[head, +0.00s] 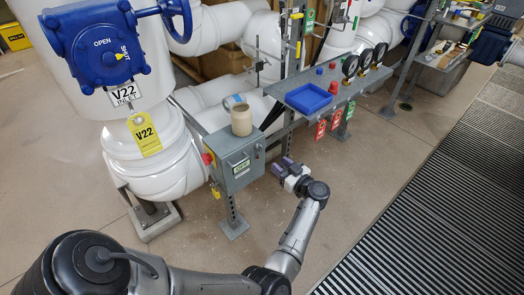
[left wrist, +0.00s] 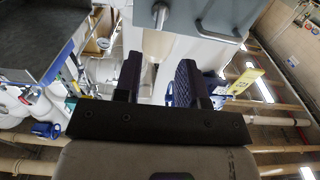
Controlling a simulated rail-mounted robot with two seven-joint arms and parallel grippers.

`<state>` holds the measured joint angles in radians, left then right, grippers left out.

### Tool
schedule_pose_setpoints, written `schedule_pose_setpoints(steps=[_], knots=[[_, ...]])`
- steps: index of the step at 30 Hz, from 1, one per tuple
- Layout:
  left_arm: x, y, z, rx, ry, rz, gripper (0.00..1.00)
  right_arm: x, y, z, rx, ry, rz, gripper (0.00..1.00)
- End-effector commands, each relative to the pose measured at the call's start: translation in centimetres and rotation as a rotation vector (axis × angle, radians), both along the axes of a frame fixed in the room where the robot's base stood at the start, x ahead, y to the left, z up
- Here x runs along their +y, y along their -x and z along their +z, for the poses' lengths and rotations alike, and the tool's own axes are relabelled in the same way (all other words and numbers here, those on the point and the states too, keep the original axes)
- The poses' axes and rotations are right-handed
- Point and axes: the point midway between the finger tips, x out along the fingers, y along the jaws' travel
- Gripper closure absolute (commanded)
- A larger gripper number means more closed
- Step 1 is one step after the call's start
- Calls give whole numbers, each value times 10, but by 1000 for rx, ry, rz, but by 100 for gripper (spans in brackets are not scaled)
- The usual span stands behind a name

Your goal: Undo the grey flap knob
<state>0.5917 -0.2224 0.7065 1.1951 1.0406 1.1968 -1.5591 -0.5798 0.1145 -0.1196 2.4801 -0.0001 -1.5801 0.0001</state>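A grey control box (head: 236,160) stands on a post left of the middle in the head view. A small grey knob (head: 259,148) shows faintly on its right side face. In the left wrist view the grey box face (left wrist: 190,10) is at the top, with a round grey knob (left wrist: 160,14) and a bar handle (left wrist: 221,34). My left gripper (head: 283,168) is to the right of the box and slightly below the knob. In the left wrist view its two dark fingers (left wrist: 160,68) are apart with nothing between them, and the knob lies beyond the tips. My right gripper is not in view.
A shelf (head: 345,85) with a blue tray (head: 309,98) and gauges (head: 367,60) is to the right. A white pipe and blue valve (head: 100,50) are at left.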

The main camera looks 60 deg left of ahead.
Motion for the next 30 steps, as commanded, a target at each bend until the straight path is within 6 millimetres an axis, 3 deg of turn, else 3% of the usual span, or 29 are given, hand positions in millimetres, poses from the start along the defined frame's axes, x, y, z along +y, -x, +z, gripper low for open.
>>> schedule_pose_setpoints(steps=[6,15,22,30], knots=[[43,7,-4,-2,-2,3,63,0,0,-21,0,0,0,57],[87,14,-2,-3,-2,1,63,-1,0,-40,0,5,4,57],[103,16,-1,-2,-1,0,63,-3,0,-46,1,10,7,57],[107,17,0,-2,0,-1,63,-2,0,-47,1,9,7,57]])
